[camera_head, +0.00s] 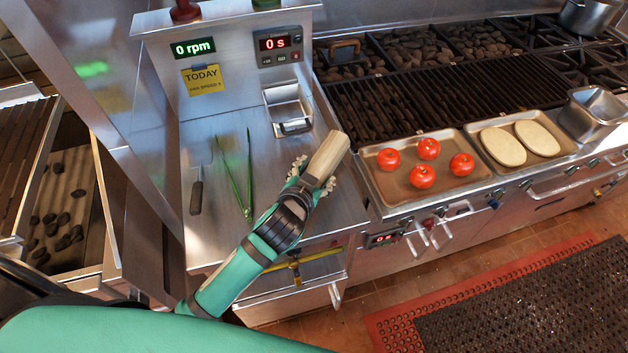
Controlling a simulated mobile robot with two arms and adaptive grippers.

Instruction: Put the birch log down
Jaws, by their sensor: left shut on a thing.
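My left gripper (313,184) is shut on the birch log (328,155), a pale, blocky piece of wood. The log points up and to the right, tilted in the picture. It is over the right front part of the steel counter (225,150), near the counter's edge with the grill. I cannot tell whether the log touches the counter. My right gripper is not in view.
Green tongs (237,180) and a dark-handled spatula (196,190) lie on the counter's left. A steel holder (288,108) stands at its back.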

